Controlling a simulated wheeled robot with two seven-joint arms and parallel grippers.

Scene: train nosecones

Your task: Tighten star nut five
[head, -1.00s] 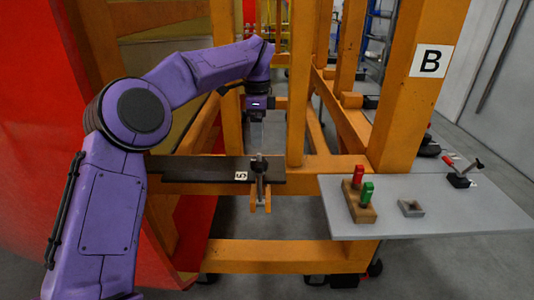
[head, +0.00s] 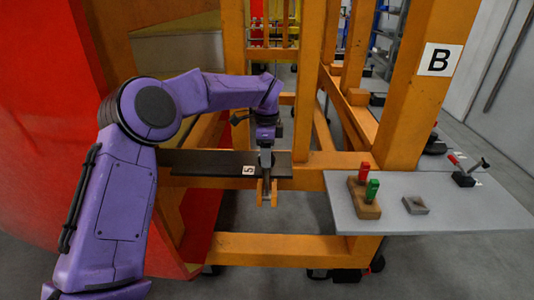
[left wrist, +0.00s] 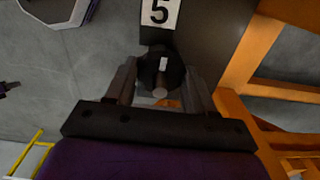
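Star nut five (left wrist: 161,72) is a dark round knob with a pale bolt end, next to the white label 5 (left wrist: 159,12). In the left wrist view the fingers of my left gripper (left wrist: 160,88) stand apart on either side of the knob. I cannot tell whether they touch it. In the head view my left gripper (head: 266,150) points down over the nut's place on the dark plate (head: 205,163), just right of the label 5 (head: 249,170), and largely hides the nut. My right gripper is not in view.
Orange frame posts (head: 312,80) stand close right of and behind my left gripper. A grey table (head: 440,215) at the right carries a wooden block (head: 364,208) with red and green handles, a small grey part (head: 415,205) and a red-handled clamp (head: 463,178). A red panel (head: 40,150) stands left.

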